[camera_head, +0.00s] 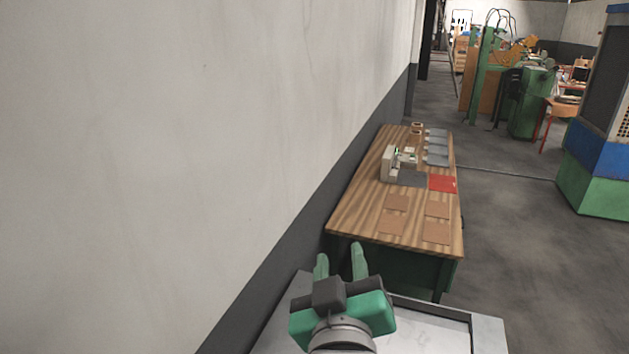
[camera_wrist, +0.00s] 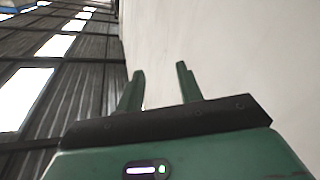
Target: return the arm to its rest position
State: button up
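My gripper (camera_head: 340,258) shows at the bottom middle of the head view, above my own base and short of the workbench's near edge. Its two green fingers stand apart with nothing between them. In the wrist view, my gripper (camera_wrist: 160,80) is also open and empty, with a pale wall and a row of bright windows behind it.
A wooden workbench (camera_head: 352,213) stands ahead along the pale wall (camera_head: 200,130). It bears brown squares (camera_head: 436,232), a red tray (camera_head: 442,184), a small pale device (camera_head: 389,163) and several grey parts (camera_head: 437,150). Open floor (camera_head: 520,270) lies to the right, before a blue-green cabinet (camera_head: 597,150).

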jog(key=s+a+r+m+t+y, duration=0.15)
jog(key=s+r+t, duration=0.25)
jog(key=s+r, duration=0.5)
jog(key=s+a+r+m+t+h, duration=0.1)
jog(key=s+a+r+m+t, duration=0.15)
jog(key=s+r, duration=0.55)
notch_tip(320, 180, up, 14)
jog(key=p, duration=1.3)
jog(key=shift+w+f+y+p, duration=0.2)
jog(key=shift+w+y+p, duration=0.2)
jog(key=shift+y, duration=0.05)
jog(key=shift+d, duration=0.1)
